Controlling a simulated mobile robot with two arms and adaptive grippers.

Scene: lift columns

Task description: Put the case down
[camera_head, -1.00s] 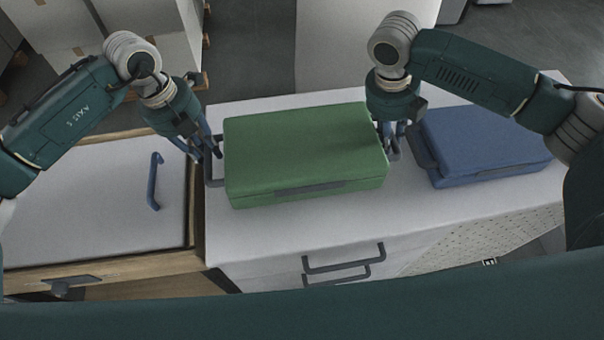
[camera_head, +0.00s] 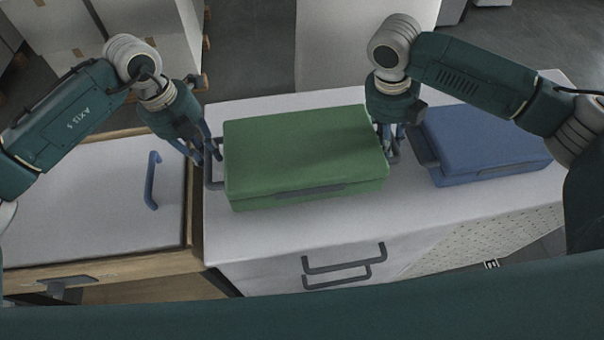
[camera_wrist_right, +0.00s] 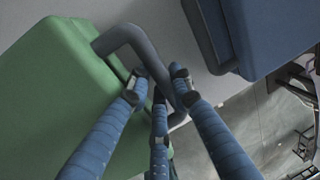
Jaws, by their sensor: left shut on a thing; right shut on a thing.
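The green case (camera_head: 300,150) is at the middle of the white cabinet top (camera_head: 310,230), lid up, with a grey side handle at each end. I cannot tell whether its underside touches the top. My left gripper (camera_head: 213,155) is shut on the left side handle. My right gripper (camera_head: 392,150) is shut on the right side handle. In the right wrist view the right gripper's blue fingers (camera_wrist_right: 158,92) close around the dark handle bar (camera_wrist_right: 150,58), beside the green case (camera_wrist_right: 60,100).
A blue case (camera_head: 485,145) lies close to the right of my right gripper. At left is a lower, wood-edged unit (camera_head: 90,220) with a blue handle (camera_head: 153,180). The white top is free in front of the green case. Drawer handles (camera_head: 345,265) stick out at the front.

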